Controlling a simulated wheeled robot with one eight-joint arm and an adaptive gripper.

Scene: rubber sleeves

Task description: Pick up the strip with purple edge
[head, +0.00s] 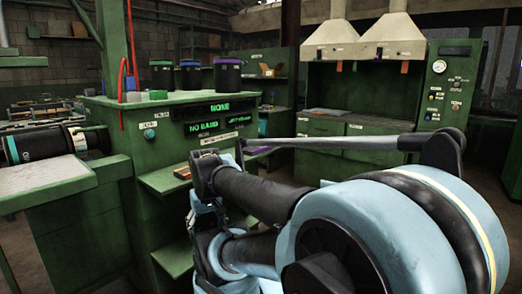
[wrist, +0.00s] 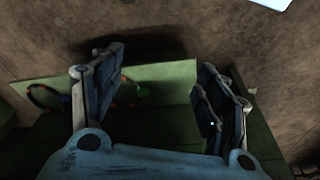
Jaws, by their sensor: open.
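My gripper (wrist: 160,78) is open in the wrist view, with its two dark fingers wide apart and nothing held between them. Below it are a green ledge (wrist: 165,82) and brown floor. I cannot make out a strip with a purple edge in the wrist view. In the head view a small purple patch (head: 257,149) shows on the green bench just behind my arm, too small and covered to tell what it is. In the head view my arm covers the right foreground, and my gripper's fingers cannot be made out there.
A green machine cabinet (head: 140,200) with lit displays stands left of my arm. Three dark buckets, one with a purple rim (head: 228,61), stand on top. Rings or cables (wrist: 45,96) lie by the left finger. A hooded green station (head: 365,130) stands behind.

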